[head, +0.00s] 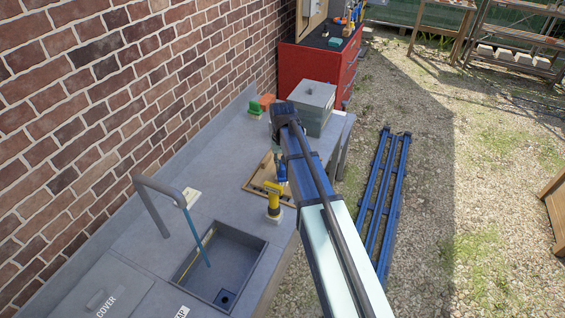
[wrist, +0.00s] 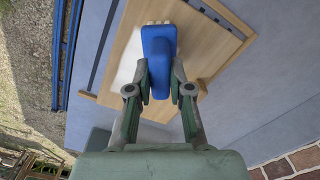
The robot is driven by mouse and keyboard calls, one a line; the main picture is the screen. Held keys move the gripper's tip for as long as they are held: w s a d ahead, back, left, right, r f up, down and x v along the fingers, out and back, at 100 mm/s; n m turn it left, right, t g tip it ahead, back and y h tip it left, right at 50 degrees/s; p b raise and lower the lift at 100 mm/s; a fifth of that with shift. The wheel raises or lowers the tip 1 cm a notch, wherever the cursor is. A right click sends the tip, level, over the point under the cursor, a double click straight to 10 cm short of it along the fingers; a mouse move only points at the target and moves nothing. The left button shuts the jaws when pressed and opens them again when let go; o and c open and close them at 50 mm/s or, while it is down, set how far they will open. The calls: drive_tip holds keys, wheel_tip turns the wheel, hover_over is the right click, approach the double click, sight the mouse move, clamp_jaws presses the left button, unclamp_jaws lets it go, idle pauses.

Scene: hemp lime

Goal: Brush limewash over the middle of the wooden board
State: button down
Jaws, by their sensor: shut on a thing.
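My gripper (wrist: 160,80) is shut on a blue brush (wrist: 160,55), with one finger on each side of its handle. The brush is over the wooden board (wrist: 213,52), and its pale bristle end shows at the top of the wrist view. A white patch (wrist: 128,62) shows on the board beside the brush. I cannot tell whether the bristles touch the wood. In the head view the board (head: 255,178) lies on the grey counter, partly hidden by my arm, and a bit of the blue brush (head: 281,172) shows there.
A grey box (head: 315,107) and a green-handled item (head: 255,110) are at the counter's far end. A sink (head: 220,268) with a tap (head: 160,188) is nearer. A brick wall (head: 130,90) runs along the left.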

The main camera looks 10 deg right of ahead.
drive_tip(key=shift+s+a, duration=0.25)
drive_tip(key=shift+s, duration=0.15)
wheel_tip(320, 180, up, 3)
drive_tip(key=shift+a+f+p, duration=0.1)
drive_tip(key=shift+f+p, duration=0.05)
drive_tip(key=shift+p, duration=0.5)
drive_tip(key=shift+r, duration=0.3)
drive_tip(key=shift+r+p, duration=1.7)
drive_tip(key=shift+r, duration=0.75)
drive_tip(key=shift+w, duration=0.1)
